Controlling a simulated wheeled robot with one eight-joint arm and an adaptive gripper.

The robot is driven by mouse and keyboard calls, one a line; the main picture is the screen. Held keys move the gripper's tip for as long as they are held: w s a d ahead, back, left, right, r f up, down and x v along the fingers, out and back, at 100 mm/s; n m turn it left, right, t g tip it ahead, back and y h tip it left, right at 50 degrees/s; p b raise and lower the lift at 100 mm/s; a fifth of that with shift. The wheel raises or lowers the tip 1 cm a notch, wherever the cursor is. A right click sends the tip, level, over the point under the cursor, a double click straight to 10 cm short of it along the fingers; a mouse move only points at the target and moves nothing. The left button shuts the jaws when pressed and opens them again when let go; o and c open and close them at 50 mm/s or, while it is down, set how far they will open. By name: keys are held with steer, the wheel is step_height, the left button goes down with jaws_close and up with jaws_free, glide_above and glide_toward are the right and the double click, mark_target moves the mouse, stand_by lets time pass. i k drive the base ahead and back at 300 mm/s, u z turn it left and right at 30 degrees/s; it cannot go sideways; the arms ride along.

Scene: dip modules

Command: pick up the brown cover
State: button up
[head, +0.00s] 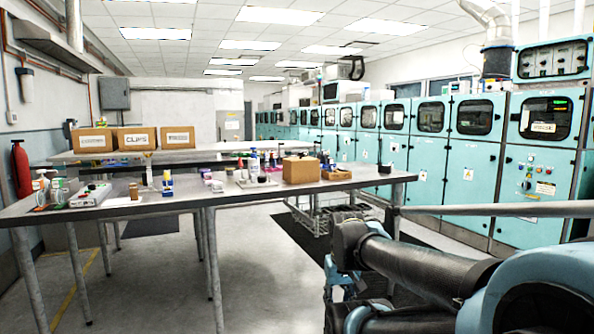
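A plain brown box-shaped thing (300,169) stands on the near grey table, right of the middle. It may be the brown cover, but I cannot tell for sure. A low brown open tray (336,174) sits just right of it. My gripper (343,285) hangs low at the lower middle right, in front of and below the table edge, apart from all of these. It is partly hidden by my arm, and its fingers are too unclear to tell open or shut.
The grey table (240,195) also holds bottles, small cups and a white device (90,195). Cardboard boxes (137,139) stand on a table behind. A metal rail (500,209) crosses at right before teal cabinets (470,170). The floor (265,270) in front is partly clear.

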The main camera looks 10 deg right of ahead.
mark_target(301, 170)
steer(key=u, duration=0.05)
steer(key=i, duration=1)
steer(key=z, duration=0.05)
